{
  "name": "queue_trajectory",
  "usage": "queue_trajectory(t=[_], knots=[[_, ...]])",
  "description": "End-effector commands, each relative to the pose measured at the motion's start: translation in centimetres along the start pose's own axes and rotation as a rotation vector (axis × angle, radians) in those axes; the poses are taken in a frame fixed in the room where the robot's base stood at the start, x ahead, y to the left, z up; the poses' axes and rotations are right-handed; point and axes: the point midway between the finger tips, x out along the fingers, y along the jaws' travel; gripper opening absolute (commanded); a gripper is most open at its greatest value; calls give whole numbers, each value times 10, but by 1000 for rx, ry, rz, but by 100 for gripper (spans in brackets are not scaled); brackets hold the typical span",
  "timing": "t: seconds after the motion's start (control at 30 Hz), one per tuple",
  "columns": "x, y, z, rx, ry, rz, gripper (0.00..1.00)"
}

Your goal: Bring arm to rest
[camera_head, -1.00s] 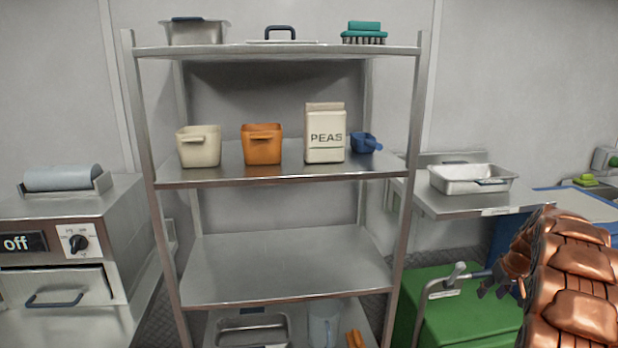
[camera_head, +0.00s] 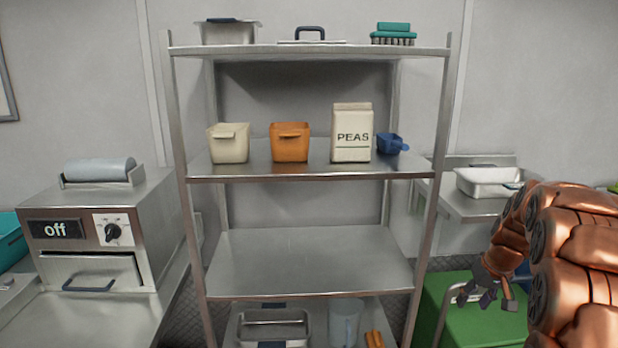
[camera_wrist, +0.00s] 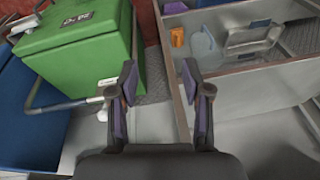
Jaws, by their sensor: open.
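My arm, copper coloured, reaches in from the right edge of the head view. My gripper (camera_head: 492,298) hangs at its end in front of the green box (camera_head: 478,322), to the right of the shelf rack. In the wrist view my gripper (camera_wrist: 158,100) shows its two dark fingers apart, with nothing between them. The green box (camera_wrist: 80,42) lies beyond the left finger there, and the rack's lower shelf (camera_wrist: 250,85) lies beyond the right one.
The metal rack (camera_head: 310,262) holds a cream bin (camera_head: 229,145), an orange bin (camera_head: 290,145), a PEAS carton (camera_head: 352,135) and a blue scoop (camera_head: 390,144). A machine reading "off" (camera_head: 75,262) stands left. A metal tray (camera_head: 485,183) sits on the right counter.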

Motion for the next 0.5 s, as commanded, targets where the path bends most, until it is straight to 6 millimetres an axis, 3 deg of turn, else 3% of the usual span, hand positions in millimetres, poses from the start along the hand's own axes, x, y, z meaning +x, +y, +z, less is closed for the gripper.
queue_trajectory(t=[0.03, 0.2, 0.5], knots=[[-7, -18, 8, -10, -13, -3, 48], [-24, -70, 45, -26, -68, -9, 48], [-50, -144, 123, -57, -158, -5, 48]])
